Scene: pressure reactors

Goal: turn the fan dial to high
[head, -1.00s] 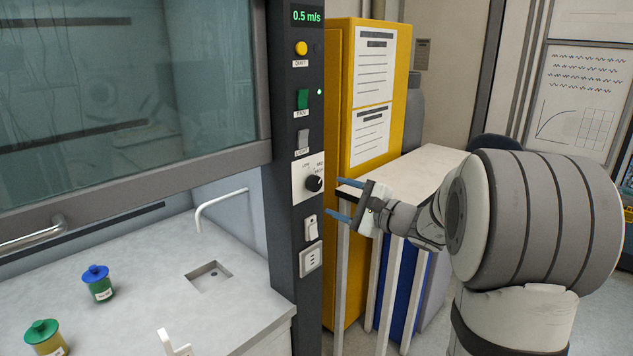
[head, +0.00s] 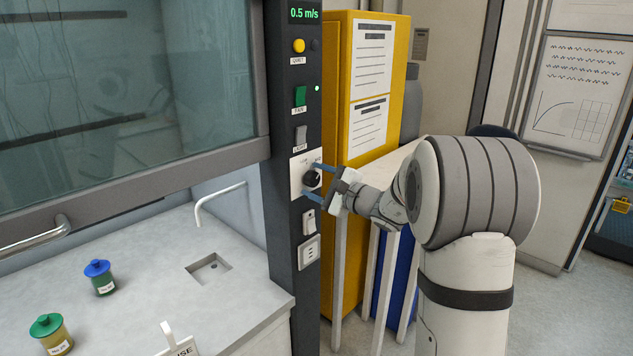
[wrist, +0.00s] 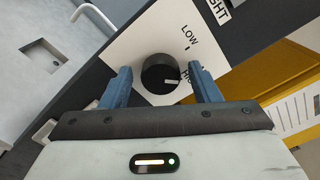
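The fan dial is a round black knob (head: 312,178) on a white plate on the dark post of the fume hood. In the wrist view the knob (wrist: 160,72) sits between the two blue fingers, with LOW and part of a HIGH label on the plate (wrist: 125,55). Its white pointer mark faces right in that view, near the partly hidden HIGH label. My gripper (head: 316,183) is open, with its fingers on either side of the knob. In the wrist view the gripper (wrist: 160,88) shows gaps between knob and fingers.
A light switch (head: 301,135) and green fan switch (head: 300,96) are above the dial; another switch (head: 308,222) and a socket (head: 309,250) are below. A yellow cabinet (head: 340,90) and pale table stand right of the post. Lidded jars (head: 100,278) stand on the worktop.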

